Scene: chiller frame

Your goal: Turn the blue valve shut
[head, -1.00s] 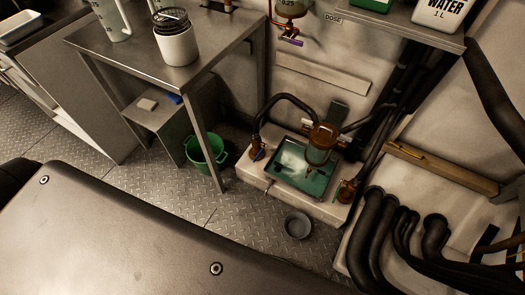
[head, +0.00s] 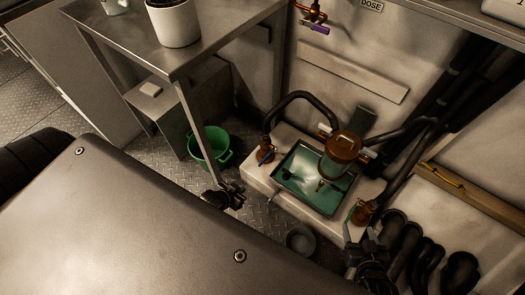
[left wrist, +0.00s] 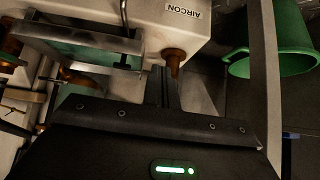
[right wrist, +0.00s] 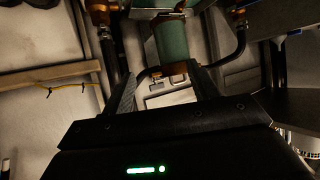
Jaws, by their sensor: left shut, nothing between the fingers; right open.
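I make out no valve that is clearly blue. A brass valve fitting (head: 266,151) stands at the left end of the white plinth (head: 257,180), and another (head: 362,213) at its right end. Between them is a filter with a bronze cap (head: 344,146) over a teal tray (head: 318,202). My left gripper (head: 238,189) is shut and empty, low in front of the plinth's left end. In the left wrist view a brass fitting (left wrist: 174,59) is just beyond its fingertips, near an AIRCON label. My right gripper (head: 363,238) is open and empty, close to the right fitting.
A green bucket (head: 208,148) stands left of the plinth, by a steel table leg (head: 205,133). A grey bowl (head: 300,240) lies on the floor in front. Black hoses (head: 410,245) crowd the right side. A tap with a purple handle (head: 320,30) hangs above.

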